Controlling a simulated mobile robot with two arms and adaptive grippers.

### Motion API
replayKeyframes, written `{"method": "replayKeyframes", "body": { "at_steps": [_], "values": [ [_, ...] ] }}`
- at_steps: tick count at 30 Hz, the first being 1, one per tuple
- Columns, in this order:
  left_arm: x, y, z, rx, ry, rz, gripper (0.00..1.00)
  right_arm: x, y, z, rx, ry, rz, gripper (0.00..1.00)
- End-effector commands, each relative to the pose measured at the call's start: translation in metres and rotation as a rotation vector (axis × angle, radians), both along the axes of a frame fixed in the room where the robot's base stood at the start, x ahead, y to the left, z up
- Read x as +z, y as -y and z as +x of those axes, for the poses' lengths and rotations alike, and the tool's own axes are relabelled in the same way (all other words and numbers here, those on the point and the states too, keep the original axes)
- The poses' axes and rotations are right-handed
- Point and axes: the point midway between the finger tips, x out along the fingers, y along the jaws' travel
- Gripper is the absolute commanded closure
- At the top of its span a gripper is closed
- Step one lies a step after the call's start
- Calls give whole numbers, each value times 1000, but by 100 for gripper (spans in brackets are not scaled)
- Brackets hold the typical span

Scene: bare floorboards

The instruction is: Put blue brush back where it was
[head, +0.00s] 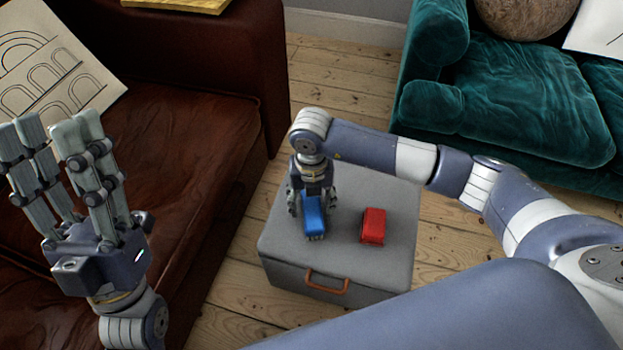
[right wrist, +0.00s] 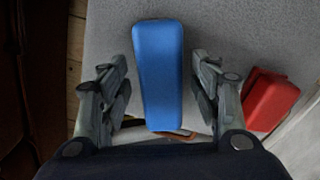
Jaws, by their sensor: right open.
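The blue brush (head: 313,214) lies on top of a grey box-like ottoman (head: 395,190). My right gripper (head: 313,205) is over it, pointing down, with its fingers open on either side of the brush. In the right wrist view the blue brush (right wrist: 158,75) lies between the open fingers of my right gripper (right wrist: 160,95), with a gap on each side. My left gripper (head: 65,165) is raised at the left in front of the brown sofa, fingers up and spread apart, with nothing in it.
A red brush (head: 373,226) lies on the ottoman to the right of the blue one; it also shows in the right wrist view (right wrist: 268,98). A brown leather sofa (head: 170,130) stands at the left and a teal sofa (head: 520,100) at the back right. Floorboards (head: 345,85) show between them.

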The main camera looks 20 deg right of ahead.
Motion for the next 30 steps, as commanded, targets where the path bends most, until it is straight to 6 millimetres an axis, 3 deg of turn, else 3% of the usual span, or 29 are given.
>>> {"method": "replayKeyframes", "body": {
  "at_steps": [8, 15, 24, 30],
  "values": [
    [-24, 9, 48, 14, -270, 84, 60, 35, 0, 1, 0, 2, 0, 42],
    [-58, 13, 81, 28, -508, 155, 60, 63, 1, 0, -1, 1, -1, 42],
    [-107, 13, 105, 41, -775, 229, 60, 97, 1, 0, -1, 1, -1, 42],
    [-126, 12, 109, 45, -868, 254, 60, 108, 1, 0, -1, 1, -1, 42]
  ]
}}
